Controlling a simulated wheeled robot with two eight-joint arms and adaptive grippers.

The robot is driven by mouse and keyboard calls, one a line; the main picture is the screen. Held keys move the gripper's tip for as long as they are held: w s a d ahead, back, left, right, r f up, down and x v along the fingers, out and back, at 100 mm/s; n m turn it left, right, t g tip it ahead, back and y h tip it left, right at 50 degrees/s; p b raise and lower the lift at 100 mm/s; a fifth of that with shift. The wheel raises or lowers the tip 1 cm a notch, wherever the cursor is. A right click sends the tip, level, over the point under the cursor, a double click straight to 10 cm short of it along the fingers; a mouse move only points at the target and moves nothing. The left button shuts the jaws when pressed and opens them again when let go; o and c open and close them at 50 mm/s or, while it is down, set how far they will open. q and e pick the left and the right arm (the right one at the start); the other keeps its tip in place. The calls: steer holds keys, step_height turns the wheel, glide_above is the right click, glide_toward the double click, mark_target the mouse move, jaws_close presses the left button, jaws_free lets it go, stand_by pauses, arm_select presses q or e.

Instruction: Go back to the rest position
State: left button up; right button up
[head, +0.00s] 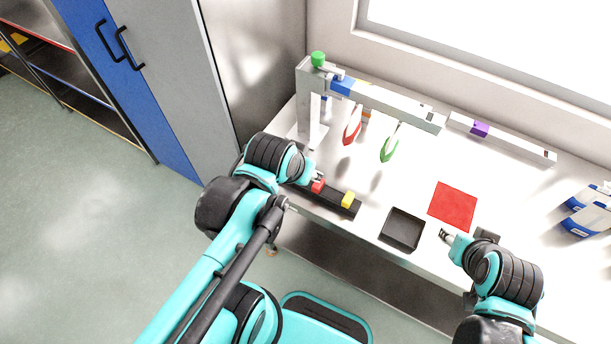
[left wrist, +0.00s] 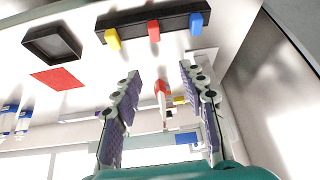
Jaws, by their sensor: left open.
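My left gripper (head: 314,176) is at the left end of a black rack (head: 330,198) on the white table. In the left wrist view its two fingers (left wrist: 161,72) are spread with nothing between them. The rack holds a yellow block (head: 347,200), a red block (head: 318,186) and a blue block (left wrist: 196,22); the left arm hides the blue one in the head view. My right gripper (head: 447,237) hovers near the table's front edge, right of a black tray (head: 402,230); its fingers are too small to read.
A grey stand (head: 309,100) with a green cap (head: 318,59) rises at the back left, its beam (head: 395,105) overhanging the table. Red (head: 352,128) and green (head: 390,143) tools hang below. A red square (head: 453,206) lies beside the tray. Blue-white containers (head: 586,210) stand far right.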

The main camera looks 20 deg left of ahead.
arm_select(q)
steer(key=shift+s+d+f+t, duration=0.25)
steer(key=shift+s+d+t, duration=0.25)
steer(key=shift+s+d, duration=0.15)
